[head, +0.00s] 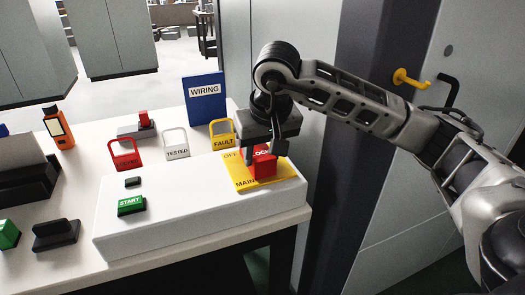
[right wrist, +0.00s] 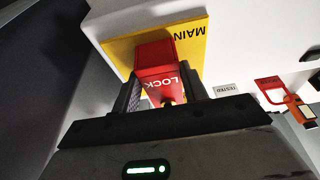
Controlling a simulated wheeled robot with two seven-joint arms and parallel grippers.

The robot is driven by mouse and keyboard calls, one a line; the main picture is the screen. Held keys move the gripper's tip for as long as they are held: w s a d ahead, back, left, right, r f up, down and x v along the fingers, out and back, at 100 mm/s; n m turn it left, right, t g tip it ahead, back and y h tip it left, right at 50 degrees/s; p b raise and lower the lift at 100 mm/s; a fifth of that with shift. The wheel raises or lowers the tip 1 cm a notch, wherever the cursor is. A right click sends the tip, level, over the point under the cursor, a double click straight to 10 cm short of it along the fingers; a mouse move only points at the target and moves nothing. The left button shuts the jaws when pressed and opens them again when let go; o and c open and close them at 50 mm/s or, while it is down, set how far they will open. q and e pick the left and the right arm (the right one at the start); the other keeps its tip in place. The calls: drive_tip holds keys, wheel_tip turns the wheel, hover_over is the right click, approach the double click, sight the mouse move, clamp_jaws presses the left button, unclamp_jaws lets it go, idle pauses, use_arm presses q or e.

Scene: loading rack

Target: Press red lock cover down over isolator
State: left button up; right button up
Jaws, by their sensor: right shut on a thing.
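The red lock cover (head: 263,168) is at the yellow MAIN plate (head: 285,172) on the right end of the white panel box. In the right wrist view the cover (right wrist: 155,58) is marked LOCK and its far end is against or very near the yellow plate (right wrist: 190,48). My right gripper (right wrist: 163,95) is shut on the cover, with a finger on each side. In the head view the right gripper (head: 266,152) comes down from above onto the cover. The isolator is hidden under or behind the cover. My left gripper is not in view.
Red, white TESTED (head: 177,152) and yellow FAULT (head: 222,141) tags stand behind the white box (head: 180,215). A green START button (head: 131,205) is on the box's left. A blue WIRING binder (head: 205,98) stands behind. A grey wall is close on the right.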

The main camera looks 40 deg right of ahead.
drive_tip(key=o, duration=1.2)
drive_tip(key=shift+c, duration=0.2)
drive_tip(key=shift+r, duration=0.15)
use_arm(q)
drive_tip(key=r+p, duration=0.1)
drive_tip(key=p, duration=0.3)
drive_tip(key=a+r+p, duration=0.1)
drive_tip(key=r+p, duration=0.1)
drive_tip(key=p, duration=0.1)
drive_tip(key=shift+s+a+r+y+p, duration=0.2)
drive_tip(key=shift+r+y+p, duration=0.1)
drive_tip(key=shift+p, duration=0.05)
use_arm(e)
drive_tip(key=v, duration=1.5)
drive_tip(key=shift+s+r, duration=0.2)
drive_tip(key=shift+s, duration=0.05)
